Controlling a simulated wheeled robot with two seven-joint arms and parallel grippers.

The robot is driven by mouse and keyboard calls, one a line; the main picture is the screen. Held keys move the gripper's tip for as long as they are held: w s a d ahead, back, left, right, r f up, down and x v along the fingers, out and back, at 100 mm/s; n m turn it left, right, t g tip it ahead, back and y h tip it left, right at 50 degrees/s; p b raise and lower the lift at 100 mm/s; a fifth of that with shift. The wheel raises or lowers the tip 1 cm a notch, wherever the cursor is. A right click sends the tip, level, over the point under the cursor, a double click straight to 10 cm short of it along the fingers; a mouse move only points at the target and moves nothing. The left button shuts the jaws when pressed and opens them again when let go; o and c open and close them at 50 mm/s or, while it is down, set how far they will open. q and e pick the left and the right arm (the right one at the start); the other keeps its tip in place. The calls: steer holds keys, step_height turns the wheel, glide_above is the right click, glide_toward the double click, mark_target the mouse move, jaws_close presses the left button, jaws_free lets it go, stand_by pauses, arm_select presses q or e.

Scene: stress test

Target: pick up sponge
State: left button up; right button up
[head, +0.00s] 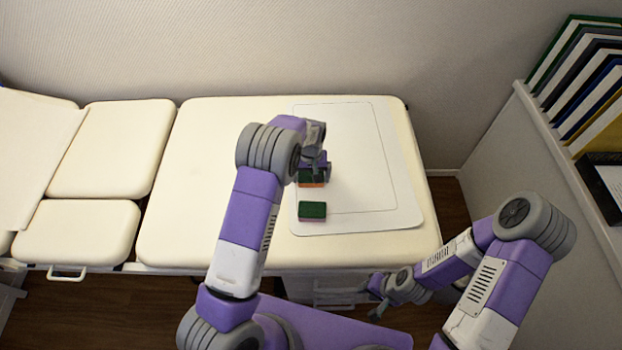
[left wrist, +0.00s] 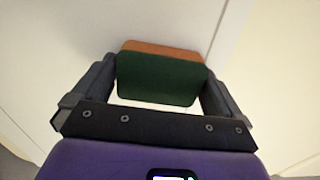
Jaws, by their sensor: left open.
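A sponge with a dark green top and an orange-red layer (head: 311,183) lies on the white mat, partly covered by my left gripper (head: 314,170). In the left wrist view this sponge (left wrist: 158,78) shows between the two spread fingers, green side nearer and orange edge beyond. My left gripper is open above it; whether the fingers touch it I cannot tell. A second green-topped sponge (head: 312,210) with a reddish lower layer lies just in front on the mat. My right gripper (head: 376,296) hangs off the bed's front edge, open and empty, away from both sponges.
The white mat (head: 400,212) lies on the cream padded bed (head: 200,190), with free room right of the sponges. A shelf ledge (head: 565,160) with upright folders (head: 585,80) stands at the right. A wall runs behind the bed.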

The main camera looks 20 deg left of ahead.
arm_select(q)
steer(key=shift+r, duration=0.1)
steer(key=c, duration=0.7)
step_height(320, 180, up, 10)
steer(key=p, duration=0.2)
steer(key=shift+p, duration=0.3)
steer(key=shift+c, duration=0.2)
